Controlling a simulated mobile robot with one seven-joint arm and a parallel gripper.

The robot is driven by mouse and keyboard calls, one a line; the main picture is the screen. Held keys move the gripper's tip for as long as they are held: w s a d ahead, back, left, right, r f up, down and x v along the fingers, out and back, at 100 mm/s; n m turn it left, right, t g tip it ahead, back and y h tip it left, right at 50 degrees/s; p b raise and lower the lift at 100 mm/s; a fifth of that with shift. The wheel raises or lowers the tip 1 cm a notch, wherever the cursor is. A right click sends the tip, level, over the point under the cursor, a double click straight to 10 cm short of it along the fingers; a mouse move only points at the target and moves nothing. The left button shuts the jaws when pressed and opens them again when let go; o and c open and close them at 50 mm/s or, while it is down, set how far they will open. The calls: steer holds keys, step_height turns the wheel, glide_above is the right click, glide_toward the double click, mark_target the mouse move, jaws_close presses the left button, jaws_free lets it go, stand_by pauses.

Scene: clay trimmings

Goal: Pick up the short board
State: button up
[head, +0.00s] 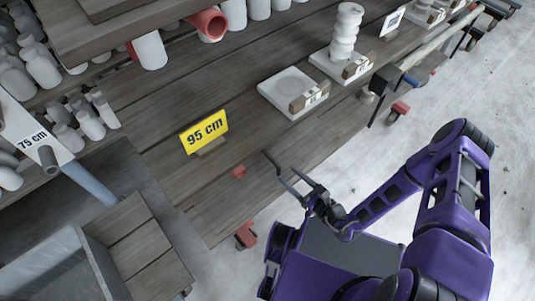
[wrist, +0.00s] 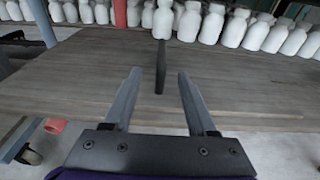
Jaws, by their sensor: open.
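I cannot make out with certainty which thing is the short board. My gripper (head: 273,166) is open and empty over the front part of the grey wooden shelf (head: 185,95) in the head view. In the wrist view, its two fingers (wrist: 159,72) stand apart over the same shelf. A thin dark upright piece (wrist: 160,66) shows beyond and between the fingertips, apart from them; what it is I cannot tell. In the head view, two white square slabs, one nearly bare (head: 273,89) and one (head: 325,62) bearing a stacked white form (head: 345,30), lie up and right of my gripper.
A yellow "95 cm" sign (head: 205,131) stands on the shelf, with a small red piece (head: 239,172) nearer my gripper. White bottles (wrist: 239,26) line the back. A grey bin (head: 62,262) is at lower left. Bare floor (head: 470,100) lies right of the shelf.

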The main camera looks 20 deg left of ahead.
mark_target(278, 165)
steer(key=x, duration=0.6)
steer(key=shift+w+a+f+b, duration=0.2)
steer(key=shift+a+b, duration=0.1)
steer(key=shift+b, duration=0.1)
steer(key=shift+r+b+x, duration=0.15)
steer(key=shift+b+x, duration=0.1)
steer(key=shift+x, duration=1.3)
steer(key=shift+r+b+x, duration=0.1)
steer(key=shift+b+x, duration=0.1)
steer(key=shift+x, duration=1.35)
steer(key=shift+w, duration=0.15)
jaws_close()
steer(key=shift+r, duration=0.1)
